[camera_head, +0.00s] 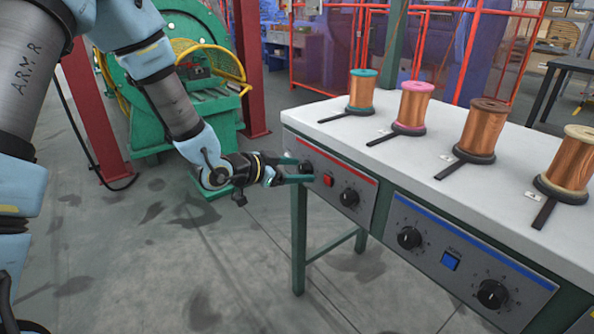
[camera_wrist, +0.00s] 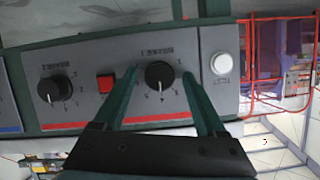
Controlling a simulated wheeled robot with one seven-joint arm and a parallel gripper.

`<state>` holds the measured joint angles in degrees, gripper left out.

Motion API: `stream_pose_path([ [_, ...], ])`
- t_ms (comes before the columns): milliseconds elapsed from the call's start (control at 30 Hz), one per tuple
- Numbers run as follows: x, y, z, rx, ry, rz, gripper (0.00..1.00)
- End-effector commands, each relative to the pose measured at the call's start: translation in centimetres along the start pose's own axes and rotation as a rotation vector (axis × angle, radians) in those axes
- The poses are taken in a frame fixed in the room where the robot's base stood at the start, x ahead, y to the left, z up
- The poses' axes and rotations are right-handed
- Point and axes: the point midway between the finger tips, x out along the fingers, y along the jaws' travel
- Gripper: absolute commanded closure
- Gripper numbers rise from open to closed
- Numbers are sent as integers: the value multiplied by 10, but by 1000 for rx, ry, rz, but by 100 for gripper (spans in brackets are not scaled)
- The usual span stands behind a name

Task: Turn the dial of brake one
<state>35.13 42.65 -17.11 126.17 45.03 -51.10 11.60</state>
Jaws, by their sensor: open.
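A red-striped control panel (camera_head: 368,190) on the table's front carries two black dials with a red button (camera_head: 328,180) between them. My gripper (camera_head: 308,170) is at the panel's left dial. In the wrist view, where the panel appears upside down, this dial (camera_wrist: 159,74) lies between my two green fingers, one on each side. The fingers are open, with gaps to the knob. The other dial of this panel (camera_head: 349,197) also shows in the wrist view (camera_wrist: 53,90).
A blue-striped panel (camera_head: 465,252) with two dials and a blue button (camera_head: 451,261) sits to the right. Several wire spools stand on the white tabletop (camera_head: 430,145). A white round button (camera_wrist: 222,64) shows in the wrist view. A green machine (camera_head: 180,110) stands behind my arm.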

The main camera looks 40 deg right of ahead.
Motion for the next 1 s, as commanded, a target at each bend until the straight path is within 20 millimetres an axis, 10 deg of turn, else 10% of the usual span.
stream_pose_path([
  [267,1,0,0,0,0,0,29],
  [1000,0,0,0,0,-1,1,100],
])
